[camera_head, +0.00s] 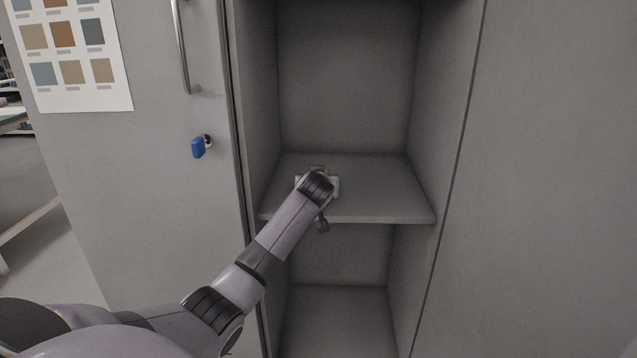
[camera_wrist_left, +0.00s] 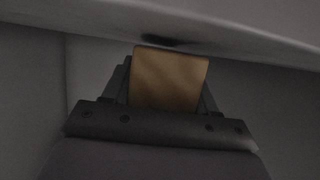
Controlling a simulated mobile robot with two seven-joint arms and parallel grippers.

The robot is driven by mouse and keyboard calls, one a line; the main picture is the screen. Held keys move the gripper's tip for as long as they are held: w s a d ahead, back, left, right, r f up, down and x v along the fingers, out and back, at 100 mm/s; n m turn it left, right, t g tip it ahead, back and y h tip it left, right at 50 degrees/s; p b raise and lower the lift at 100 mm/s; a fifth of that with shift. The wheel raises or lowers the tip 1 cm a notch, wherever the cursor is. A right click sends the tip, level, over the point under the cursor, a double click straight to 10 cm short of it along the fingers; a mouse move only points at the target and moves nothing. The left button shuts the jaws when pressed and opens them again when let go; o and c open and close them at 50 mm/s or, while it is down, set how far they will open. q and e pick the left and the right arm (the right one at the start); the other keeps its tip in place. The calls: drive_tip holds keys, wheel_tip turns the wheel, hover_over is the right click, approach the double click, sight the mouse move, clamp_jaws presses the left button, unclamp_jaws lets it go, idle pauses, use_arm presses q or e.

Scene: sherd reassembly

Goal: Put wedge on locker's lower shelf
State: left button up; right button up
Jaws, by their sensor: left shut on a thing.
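My left arm reaches from the lower left into the open locker in the head view. My left gripper (camera_head: 319,172) is at the locker's middle shelf (camera_head: 385,190), mostly hidden behind my wrist. In the left wrist view the wedge (camera_wrist_left: 170,82) is a tan-brown block, held between the two dark fingers of my left gripper (camera_wrist_left: 168,92). Its far end is close to a grey surface with a dark shadow there; I cannot tell whether they touch. My right gripper is not in view.
The locker's side walls (camera_head: 445,110) stand close on both sides. The shelf's front edge (camera_head: 385,219) runs below my wrist, with an empty lower compartment (camera_head: 340,315) underneath. A closed door with a handle (camera_head: 183,50) and a blue-tagged key (camera_head: 198,148) is at left.

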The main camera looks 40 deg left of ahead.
use_arm(q)
drive_tip(key=shift+f, duration=0.35)
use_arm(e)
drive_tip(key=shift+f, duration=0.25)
use_arm(q)
drive_tip(key=o, duration=1.3)
drive_tip(key=shift+o, duration=0.2)
drive_tip(key=v, duration=0.2)
drive_tip(key=shift+s+d+r+p, duration=0.2)
drive_tip(key=shift+s+d+p, duration=0.05)
drive_tip(key=shift+p, duration=0.15)
drive_tip(key=v, duration=0.3)
drive_tip(key=shift+p, duration=0.4)
drive_tip(key=shift+s+d+r, duration=0.15)
drive_tip(key=shift+s+d, duration=0.2)
drive_tip(key=shift+s, duration=0.2)
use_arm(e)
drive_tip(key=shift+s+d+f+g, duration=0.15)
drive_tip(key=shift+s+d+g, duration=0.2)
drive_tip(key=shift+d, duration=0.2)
